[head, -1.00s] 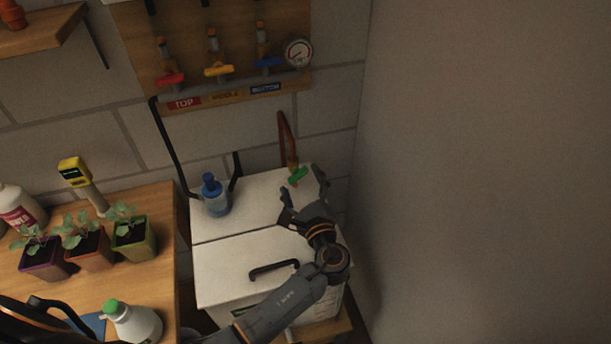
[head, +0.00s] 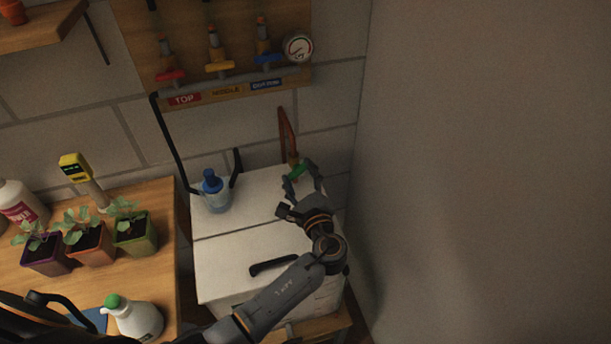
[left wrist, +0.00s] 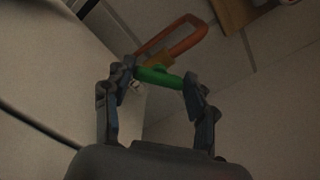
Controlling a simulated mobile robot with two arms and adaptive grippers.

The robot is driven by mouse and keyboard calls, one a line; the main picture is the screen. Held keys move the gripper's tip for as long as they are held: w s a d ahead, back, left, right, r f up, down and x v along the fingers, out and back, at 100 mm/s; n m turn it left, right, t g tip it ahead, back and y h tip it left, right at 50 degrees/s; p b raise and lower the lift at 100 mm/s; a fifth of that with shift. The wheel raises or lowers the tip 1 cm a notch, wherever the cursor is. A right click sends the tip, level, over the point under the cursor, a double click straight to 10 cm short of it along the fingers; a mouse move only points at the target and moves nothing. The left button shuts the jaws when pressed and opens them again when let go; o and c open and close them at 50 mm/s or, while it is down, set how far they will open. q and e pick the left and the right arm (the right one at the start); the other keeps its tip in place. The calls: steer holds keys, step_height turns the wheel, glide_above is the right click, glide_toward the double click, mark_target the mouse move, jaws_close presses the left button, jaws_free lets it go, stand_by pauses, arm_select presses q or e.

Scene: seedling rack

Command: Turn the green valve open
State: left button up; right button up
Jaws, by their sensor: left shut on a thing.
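The green valve (head: 298,170) is a small green handle on a reddish-brown pipe (head: 285,127), at the back right of the white box. In the left wrist view the green valve handle (left wrist: 160,76) lies crosswise between the fingertips of my left gripper (left wrist: 158,82), with the orange pipe behind it. In the head view my left gripper (head: 300,183) is shut on the handle, one finger at each end of it. The fingers hide part of the handle's ends. My right gripper does not show in these views.
A white lidded box (head: 225,262) with a black handle lies beneath the arm. A blue-capped bottle (head: 215,192) stands on it to the left. Red, yellow and blue valves hang on a wooden board (head: 190,30) above, beside a gauge (head: 298,47). Seedlings stand on the left table (head: 160,210).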

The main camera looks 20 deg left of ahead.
arm_select(q)
steer(key=shift+f+n+b, duration=0.1)
steer(key=shift+n+b, duration=0.6)
steer(key=shift+b, duration=0.15)
steer(key=n+b, duration=0.6)
steer(key=shift+b, duration=0.3)
steer(key=shift+n+b, duration=1.2)
steer(key=shift+r+n+b, duration=0.25)
steer(key=shift+n+b, duration=0.15)
steer(key=shift+r, duration=0.1)
steer(key=o, duration=1)
steer(key=shift+o, duration=0.8)
steer(key=shift+w+d+f, duration=0.1)
steer(key=shift+f, duration=0.1)
steer(key=shift+f, duration=0.1)
